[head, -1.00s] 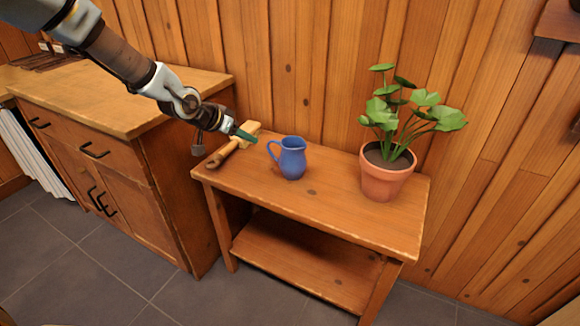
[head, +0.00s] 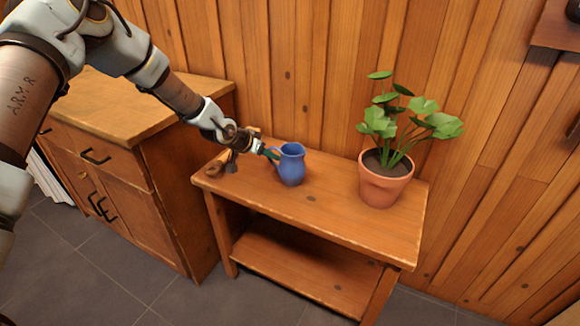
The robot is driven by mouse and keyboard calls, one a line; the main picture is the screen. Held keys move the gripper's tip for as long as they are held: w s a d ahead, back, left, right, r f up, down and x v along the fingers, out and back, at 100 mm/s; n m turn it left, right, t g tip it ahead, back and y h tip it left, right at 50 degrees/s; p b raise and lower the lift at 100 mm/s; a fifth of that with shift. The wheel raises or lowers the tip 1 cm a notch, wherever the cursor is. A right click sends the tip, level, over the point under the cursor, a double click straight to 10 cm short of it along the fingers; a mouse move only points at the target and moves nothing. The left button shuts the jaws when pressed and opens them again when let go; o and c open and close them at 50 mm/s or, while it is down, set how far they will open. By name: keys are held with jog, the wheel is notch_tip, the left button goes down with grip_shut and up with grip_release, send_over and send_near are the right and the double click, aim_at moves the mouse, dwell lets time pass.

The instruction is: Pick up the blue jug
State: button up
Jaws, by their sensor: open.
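The blue jug (head: 292,166) stands upright on the small wooden side table (head: 340,212), left of its middle. Its handle is on the left side, toward my gripper, and is partly hidden by it. My gripper (head: 272,155) comes in from the left, with its greenish fingertips at the jug's handle side. It is open. I cannot tell whether the fingertips touch the handle or straddle it.
A potted plant (head: 384,185) in a terracotta pot stands at the right of the table. A wooden cabinet (head: 130,120) stands to the left. A plank wall closes the back.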

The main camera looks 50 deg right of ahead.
jog(key=shift+c, duration=0.3)
grip_shut()
dwell(1.1)
